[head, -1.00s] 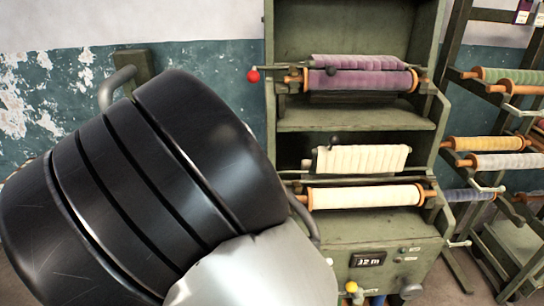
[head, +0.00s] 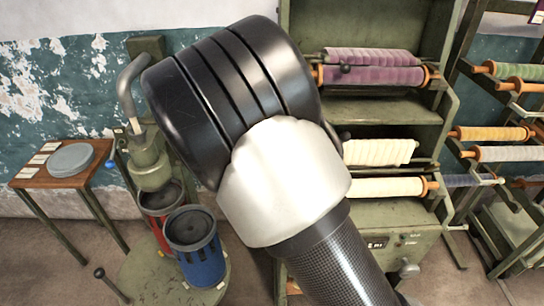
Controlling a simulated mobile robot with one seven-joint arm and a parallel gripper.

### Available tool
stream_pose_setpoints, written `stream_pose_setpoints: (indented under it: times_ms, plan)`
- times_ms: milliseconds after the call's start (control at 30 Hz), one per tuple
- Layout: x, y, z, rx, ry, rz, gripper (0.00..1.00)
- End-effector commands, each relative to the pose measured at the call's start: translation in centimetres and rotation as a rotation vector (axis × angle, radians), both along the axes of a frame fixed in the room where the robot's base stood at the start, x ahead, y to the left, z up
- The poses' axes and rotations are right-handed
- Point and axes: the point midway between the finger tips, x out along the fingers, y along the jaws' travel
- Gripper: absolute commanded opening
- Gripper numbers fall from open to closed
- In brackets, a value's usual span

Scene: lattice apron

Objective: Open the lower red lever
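The green machine (head: 398,113) stands right of centre in the head view, with a purple fabric roll (head: 372,75) above and cream rolls (head: 388,188) below. No red lever shows; my arm covers the machine's left side, where a lever could be hidden. My arm's black and white links fill the middle of the view. My gripper is not in view, so its opening and what it touches cannot be seen.
A green stand at left holds a red can (head: 160,200) and a blue can (head: 194,246) on a round base. A small wooden table (head: 30,170) with a grey disc stands further left. A rack of rolls (head: 490,134) is at right.

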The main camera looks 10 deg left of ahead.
Motion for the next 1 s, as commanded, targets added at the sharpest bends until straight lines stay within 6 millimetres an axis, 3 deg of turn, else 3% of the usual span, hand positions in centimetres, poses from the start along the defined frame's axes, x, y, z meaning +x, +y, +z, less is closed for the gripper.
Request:
stream_pose_setpoints:
  times_ms: [467, 500, 600, 1000]
  plan:
    - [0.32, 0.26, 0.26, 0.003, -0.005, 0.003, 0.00]
    - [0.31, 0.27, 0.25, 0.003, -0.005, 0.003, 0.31]
    - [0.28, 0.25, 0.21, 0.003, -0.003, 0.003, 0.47]
    - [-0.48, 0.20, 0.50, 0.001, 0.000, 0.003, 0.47]
